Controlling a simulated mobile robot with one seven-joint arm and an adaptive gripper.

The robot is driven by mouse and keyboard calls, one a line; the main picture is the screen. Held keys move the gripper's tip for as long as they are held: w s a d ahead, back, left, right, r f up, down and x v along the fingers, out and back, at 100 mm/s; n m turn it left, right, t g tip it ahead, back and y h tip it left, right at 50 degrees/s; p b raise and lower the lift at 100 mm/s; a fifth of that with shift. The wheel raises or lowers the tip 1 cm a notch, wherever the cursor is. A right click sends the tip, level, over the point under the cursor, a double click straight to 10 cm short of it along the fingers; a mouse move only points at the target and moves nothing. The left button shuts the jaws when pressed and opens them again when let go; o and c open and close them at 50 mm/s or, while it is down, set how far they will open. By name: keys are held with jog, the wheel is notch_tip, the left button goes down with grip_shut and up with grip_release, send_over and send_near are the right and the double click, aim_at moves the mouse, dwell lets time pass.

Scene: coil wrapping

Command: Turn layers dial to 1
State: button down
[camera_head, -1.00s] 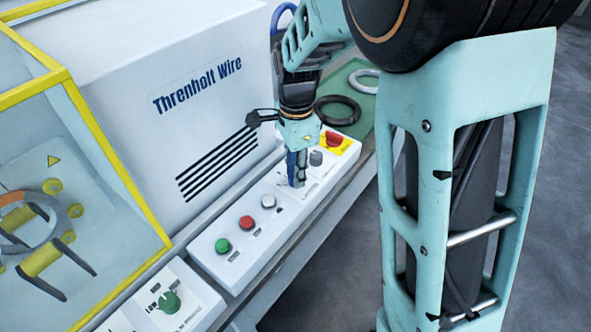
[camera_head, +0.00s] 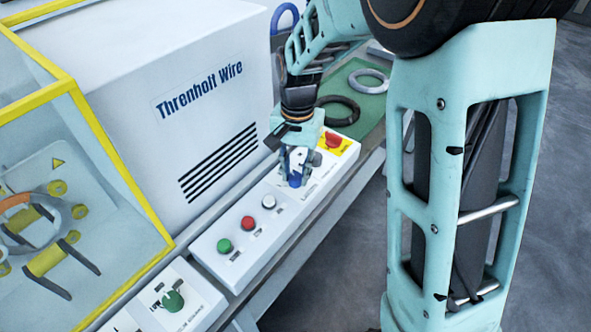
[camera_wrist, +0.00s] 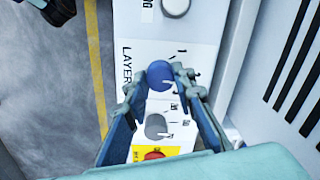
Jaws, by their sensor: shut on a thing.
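The layers dial (camera_wrist: 160,74) is a round blue knob beside the printed word "LAYER" in the wrist view. In the head view the blue dial (camera_head: 295,180) shows low between my fingers. My gripper (camera_wrist: 162,86) comes down over it, with one finger on each side, and is shut on the dial. I cannot tell which number the dial points at.
A grey knob (camera_wrist: 156,126) and a red knob on a yellow plate (camera_wrist: 138,153) sit close by. White (camera_head: 269,201), red (camera_head: 248,223) and green (camera_head: 225,246) buttons lie further left. The white machine housing (camera_head: 190,150) stands behind the panel.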

aim_at(296, 175)
jog(key=n+p, duration=0.1)
jog(key=n, duration=0.6)
jog(key=n+p, duration=0.1)
jog(key=n, duration=0.5)
jog(key=shift+p, duration=0.35)
jog(key=shift+n, duration=0.3)
jog(key=c, duration=1.6)
grip_release()
jog(key=shift+r, duration=0.1)
notch_tip(296, 175, up, 12)
jog(key=shift+w+d+f, duration=0.1)
